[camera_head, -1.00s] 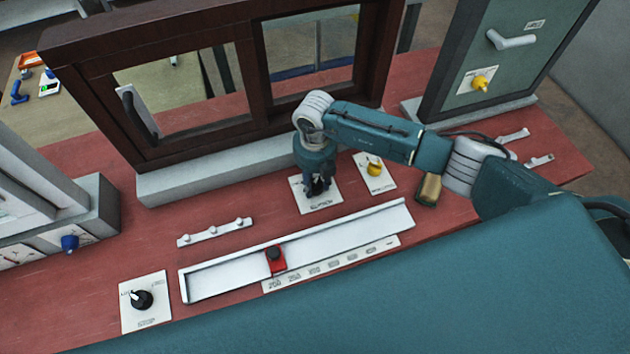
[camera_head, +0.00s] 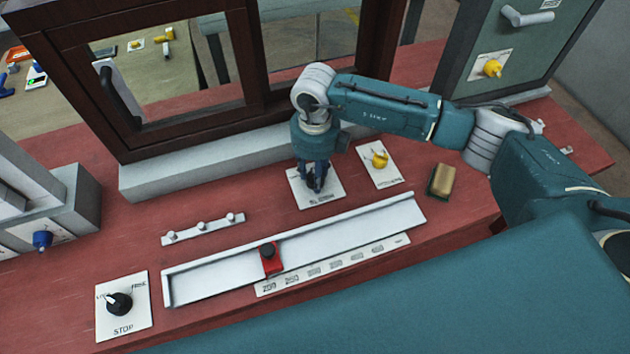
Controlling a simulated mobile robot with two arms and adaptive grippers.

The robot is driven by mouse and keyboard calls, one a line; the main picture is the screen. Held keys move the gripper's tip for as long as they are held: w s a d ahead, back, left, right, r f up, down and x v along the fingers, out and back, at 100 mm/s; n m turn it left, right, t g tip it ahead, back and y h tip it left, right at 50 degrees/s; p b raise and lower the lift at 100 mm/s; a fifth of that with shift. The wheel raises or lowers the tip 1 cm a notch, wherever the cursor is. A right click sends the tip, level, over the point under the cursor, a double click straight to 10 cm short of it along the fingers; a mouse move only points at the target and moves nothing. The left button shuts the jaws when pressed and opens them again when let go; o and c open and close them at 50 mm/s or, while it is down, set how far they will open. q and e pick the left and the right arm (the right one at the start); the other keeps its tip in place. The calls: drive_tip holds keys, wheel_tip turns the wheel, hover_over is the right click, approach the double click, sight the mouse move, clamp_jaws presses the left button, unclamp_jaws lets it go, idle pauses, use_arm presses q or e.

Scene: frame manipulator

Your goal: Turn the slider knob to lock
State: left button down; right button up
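My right arm comes in from the right, and its gripper (camera_head: 316,186) points straight down over a white plate (camera_head: 328,194) in front of the dark window frame. Its fingertips are at a dark knob on that plate. The fingers hide most of this knob, so I cannot tell whether they are closed on it. A black knob (camera_head: 119,304) with a white pointer stands on another white plate (camera_head: 134,327) at the lower left, its pointer toward the upper left. That plate has two small labels above the knob and seems to read STOP below. My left gripper is not in view.
A white rail (camera_head: 350,231) with a red slider block (camera_head: 270,260) lies across the red bench. A yellow knob (camera_head: 380,159) is just right of my gripper. A brown block (camera_head: 443,181) and a white strip with pegs (camera_head: 202,229) lie nearby. A dark window frame (camera_head: 180,129) stands behind.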

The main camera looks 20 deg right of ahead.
drive_tip(key=n+b, duration=0.6)
drive_tip(key=b, duration=0.1)
drive_tip(key=shift+w+f+b, duration=0.1)
drive_tip(key=shift+w+b, duration=0.1)
drive_tip(key=shift+b, duration=0.1)
drive_tip(key=n+b, duration=0.2)
drive_tip(key=shift+n, duration=0.3)
drive_tip(key=shift+r+n+b, duration=0.25)
drive_tip(key=shift+n+b, duration=0.05)
drive_tip(key=shift+b, duration=0.25)
drive_tip(key=o, duration=1.2)
drive_tip(key=shift+s, duration=0.1)
wheel_tip(320, 180, up, 12)
